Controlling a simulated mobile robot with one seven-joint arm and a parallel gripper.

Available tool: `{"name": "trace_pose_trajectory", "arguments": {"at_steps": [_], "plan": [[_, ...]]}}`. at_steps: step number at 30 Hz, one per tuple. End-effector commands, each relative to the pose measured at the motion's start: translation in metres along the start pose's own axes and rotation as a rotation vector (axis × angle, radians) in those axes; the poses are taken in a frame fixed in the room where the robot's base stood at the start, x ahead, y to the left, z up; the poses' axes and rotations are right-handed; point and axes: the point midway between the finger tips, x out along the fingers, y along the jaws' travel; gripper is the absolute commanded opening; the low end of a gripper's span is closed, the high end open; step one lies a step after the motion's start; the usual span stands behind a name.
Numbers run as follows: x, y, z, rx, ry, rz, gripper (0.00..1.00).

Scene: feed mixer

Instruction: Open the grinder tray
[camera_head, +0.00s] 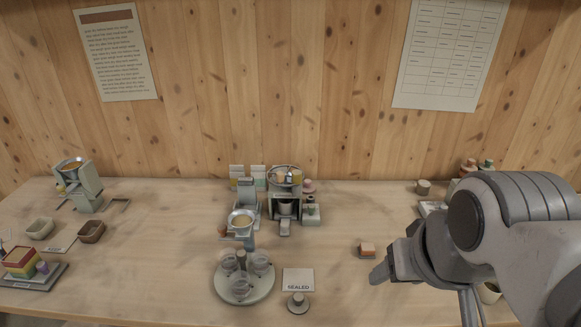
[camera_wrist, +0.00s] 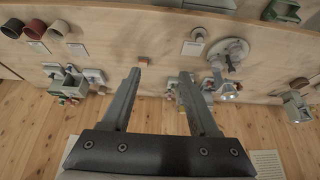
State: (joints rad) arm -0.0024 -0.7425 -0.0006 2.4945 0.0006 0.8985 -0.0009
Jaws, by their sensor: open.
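A grey-green machine with a round hopper (camera_head: 285,200) stands at the back centre of the table, with a small grey tray-like front part (camera_head: 285,228) sticking out low. I cannot tell for sure which one is the grinder. My gripper (camera_head: 380,272) is right of both in the head view, above the table and touching nothing. In the wrist view its two fingers (camera_wrist: 159,74) are apart and empty.
A round carousel (camera_head: 222,288) with clear cups stands in front of the centre machine. A "SEALED" card (camera_head: 298,279), a round knob-like weight (camera_head: 298,303) and a small orange-topped block (camera_head: 367,250) lie to its right. Table centre-left is clear.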

Motion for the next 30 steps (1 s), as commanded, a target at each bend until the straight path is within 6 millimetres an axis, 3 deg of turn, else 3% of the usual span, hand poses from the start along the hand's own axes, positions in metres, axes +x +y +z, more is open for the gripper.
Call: {"name": "trace_pose_trajectory", "arguments": {"at_steps": [5,14,24,30], "plan": [[0.007,-0.008,-0.03,-0.027,-0.015,-0.025,0.61],[0.048,-0.04,-0.116,-0.106,-0.048,-0.082,0.61],[0.134,-0.095,-0.194,-0.201,-0.08,-0.121,0.61],[0.188,-0.128,-0.219,-0.254,-0.093,-0.131,0.61]]}}
